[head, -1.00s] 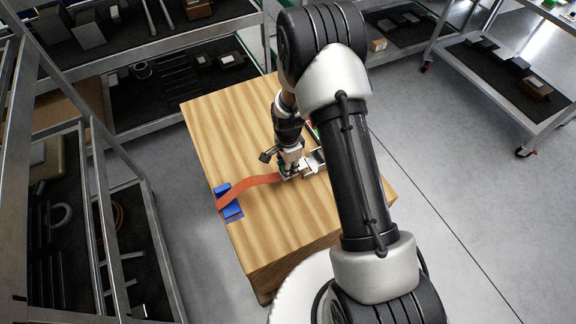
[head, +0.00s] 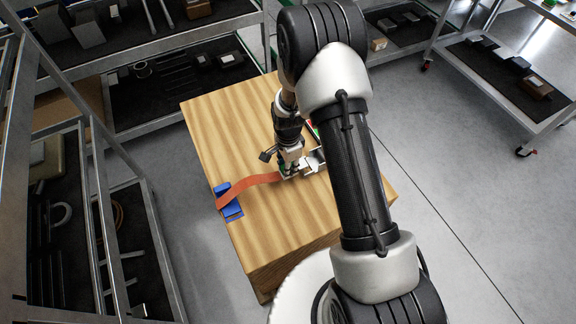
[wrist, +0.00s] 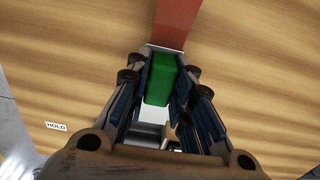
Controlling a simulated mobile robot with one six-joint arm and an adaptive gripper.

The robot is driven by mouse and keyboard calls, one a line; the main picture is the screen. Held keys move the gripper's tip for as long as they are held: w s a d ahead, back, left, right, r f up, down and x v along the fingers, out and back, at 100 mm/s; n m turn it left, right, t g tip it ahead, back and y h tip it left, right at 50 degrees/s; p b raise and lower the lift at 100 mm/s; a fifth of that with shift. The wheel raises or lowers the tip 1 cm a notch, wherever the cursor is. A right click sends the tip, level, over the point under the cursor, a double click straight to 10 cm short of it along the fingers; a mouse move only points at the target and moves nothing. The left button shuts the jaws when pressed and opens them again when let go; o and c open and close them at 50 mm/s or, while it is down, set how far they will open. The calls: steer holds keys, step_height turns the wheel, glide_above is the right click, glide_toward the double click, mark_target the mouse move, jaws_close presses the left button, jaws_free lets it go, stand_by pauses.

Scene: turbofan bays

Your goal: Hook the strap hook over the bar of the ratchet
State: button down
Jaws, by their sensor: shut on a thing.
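My gripper (head: 288,174) is low over the wooden crate top and shut on a green block (wrist: 160,80), which sits between the fingers in the wrist view. The green block is at the end of an orange-red strap (head: 255,181); the strap also shows in the wrist view (wrist: 175,25). The strap runs left to a blue holder (head: 229,201). A silver metal part, seemingly the ratchet (head: 314,161), lies just right of the gripper. Grey and white metal shows below the green block in the wrist view. The hook tip and its contact with the bar are hidden.
The wooden crate top (head: 215,125) is clear at its far left and near side. A small HOLD label (wrist: 56,127) is on the wood. Metal shelves (head: 160,75) stand left and behind, and a cart (head: 510,75) stands at right.

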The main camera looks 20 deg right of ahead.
steer(key=shift+f+b, duration=0.8)
steer(key=shift+f, duration=0.2)
stand_by(0.6)
steer(key=c, duration=1.3)
jaws_free()
step_height(320, 180, up, 12)
steer(key=shift+r, duration=0.1)
